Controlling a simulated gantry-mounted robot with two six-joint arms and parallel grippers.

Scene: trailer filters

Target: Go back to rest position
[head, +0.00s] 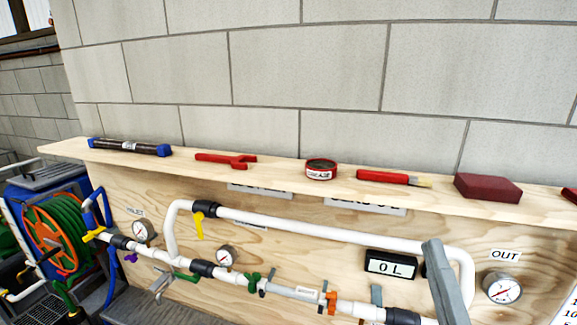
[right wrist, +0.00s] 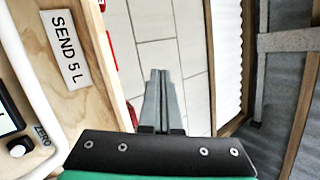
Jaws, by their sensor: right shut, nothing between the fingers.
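My right gripper (head: 434,250) rises at the lower right of the head view, in front of the white pipework and just right of the display reading "0 L" (head: 391,266). In the right wrist view its two grey fingers (right wrist: 159,78) are pressed together with nothing between them. My left gripper does not show in either view.
A plywood shelf (head: 290,180) holds a filter cartridge (head: 128,147), a red wrench (head: 226,160), a grease tin (head: 320,169), a brush (head: 392,178) and a dark red block (head: 487,187). White pipes (head: 330,236) with valves and gauges run below. A hose reel (head: 55,240) stands left.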

